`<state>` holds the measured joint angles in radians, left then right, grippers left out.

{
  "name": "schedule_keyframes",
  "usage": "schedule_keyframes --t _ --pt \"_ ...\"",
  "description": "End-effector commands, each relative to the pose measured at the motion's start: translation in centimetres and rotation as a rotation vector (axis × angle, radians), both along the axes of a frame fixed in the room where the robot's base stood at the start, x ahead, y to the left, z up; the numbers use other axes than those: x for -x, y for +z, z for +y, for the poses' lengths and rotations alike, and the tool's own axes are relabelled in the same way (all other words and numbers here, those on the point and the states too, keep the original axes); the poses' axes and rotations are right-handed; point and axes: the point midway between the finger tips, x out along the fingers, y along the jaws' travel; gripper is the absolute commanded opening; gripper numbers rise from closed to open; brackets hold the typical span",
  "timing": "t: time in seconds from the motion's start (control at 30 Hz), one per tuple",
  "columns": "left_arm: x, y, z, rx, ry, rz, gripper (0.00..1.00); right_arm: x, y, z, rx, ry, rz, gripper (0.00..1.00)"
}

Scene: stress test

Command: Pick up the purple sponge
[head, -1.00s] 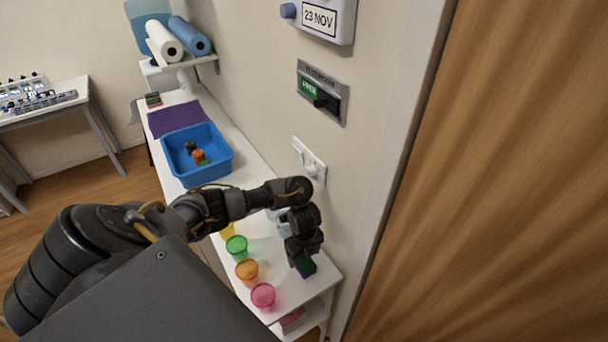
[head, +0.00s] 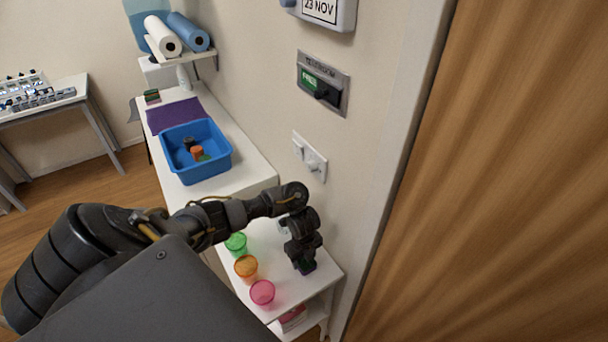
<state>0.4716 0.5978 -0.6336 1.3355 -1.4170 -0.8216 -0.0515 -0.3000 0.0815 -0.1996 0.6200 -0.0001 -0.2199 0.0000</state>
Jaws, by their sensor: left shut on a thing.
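My left gripper (head: 304,262) points down over the near right part of the white table in the head view. It is shut on a small block with a dark green top and a purple edge, the purple sponge (head: 309,270). The fingers cover much of the sponge. It is at or just above the tabletop; I cannot tell whether it touches. My right gripper is not in view.
Green (head: 236,244), orange (head: 246,268) and pink (head: 262,292) cups stand left of the gripper. A blue tub (head: 222,165) with small items and a purple mat (head: 178,114) lie farther back. The wall with a switch plate (head: 310,157) is close on the right.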

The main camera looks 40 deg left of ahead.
Motion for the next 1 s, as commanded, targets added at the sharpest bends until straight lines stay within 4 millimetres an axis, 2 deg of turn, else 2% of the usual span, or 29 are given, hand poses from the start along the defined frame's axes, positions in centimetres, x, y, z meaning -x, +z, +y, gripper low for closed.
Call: schedule_keyframes --t 0.33,0.5,0.6,0.77,1.0 --pt "-0.1 0.8 0.0 0.000 -0.002 -0.002 0.28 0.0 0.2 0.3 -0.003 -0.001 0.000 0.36" --pt "-0.2 3.8 0.2 -0.003 -0.004 -0.004 0.28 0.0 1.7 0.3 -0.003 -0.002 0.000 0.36" --pt "1.8 6.2 0.8 -0.005 -0.006 0.000 0.28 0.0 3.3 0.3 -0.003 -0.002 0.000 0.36" --pt "4.9 9.8 1.7 -0.004 -0.007 -0.001 0.28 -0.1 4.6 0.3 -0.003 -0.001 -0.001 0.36" --pt "10.1 11.3 3.1 -0.002 -0.003 0.001 0.28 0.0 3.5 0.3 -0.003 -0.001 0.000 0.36"
